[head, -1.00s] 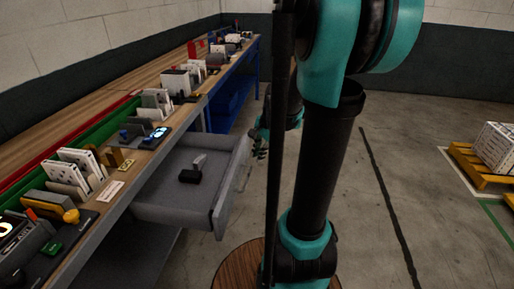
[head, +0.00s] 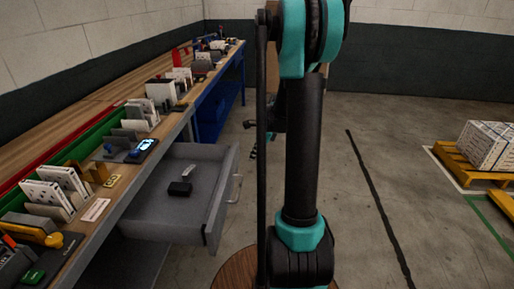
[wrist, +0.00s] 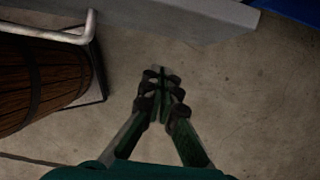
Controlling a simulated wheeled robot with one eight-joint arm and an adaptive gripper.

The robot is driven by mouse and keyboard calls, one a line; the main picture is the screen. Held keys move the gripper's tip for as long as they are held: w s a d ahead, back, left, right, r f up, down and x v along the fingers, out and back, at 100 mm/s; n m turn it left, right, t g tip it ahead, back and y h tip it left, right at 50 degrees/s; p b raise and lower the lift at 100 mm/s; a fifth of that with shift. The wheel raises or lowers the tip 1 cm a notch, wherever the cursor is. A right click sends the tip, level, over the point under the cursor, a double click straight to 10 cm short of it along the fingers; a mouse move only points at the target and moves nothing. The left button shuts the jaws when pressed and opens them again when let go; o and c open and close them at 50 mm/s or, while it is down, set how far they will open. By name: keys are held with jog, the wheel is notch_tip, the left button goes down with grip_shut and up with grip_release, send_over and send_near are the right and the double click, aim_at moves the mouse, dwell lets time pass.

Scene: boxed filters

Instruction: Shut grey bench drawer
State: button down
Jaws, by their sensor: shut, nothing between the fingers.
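The grey bench drawer (head: 145,218) stands pulled out from under the bench in the head view. Its front panel (head: 220,205) and metal handle (head: 236,188) face the open floor to the right. A dark object (head: 180,188) and a small light grey piece lie inside. In the wrist view, the drawer front (wrist: 195,22) crosses the top and the handle (wrist: 60,36) is at upper left. My gripper (wrist: 160,74) is shut and empty over the floor, apart from both. In the head view it is mostly hidden behind my arm.
A wooden barrel-like thing (wrist: 42,85) stands near the handle at left in the wrist view. The bench top (head: 118,205) carries boxes and small devices. A yellow pallet (head: 460,165) with a white box is at far right.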

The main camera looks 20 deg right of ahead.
jog(key=shift+w+a+f, duration=0.2)
jog(key=shift+w+a, duration=0.1)
jog(key=shift+a, duration=0.4)
jog(key=shift+w+a+f, duration=0.25)
jog(key=shift+a, duration=0.5)
jog(key=shift+w+a+f, duration=0.2)
jog(key=shift+w+a, duration=0.1)
jog(key=shift+a, duration=0.4)
jog(key=shift+a, duration=0.1)
send_over(176, 165)
jog(key=shift+a, duration=0.1)
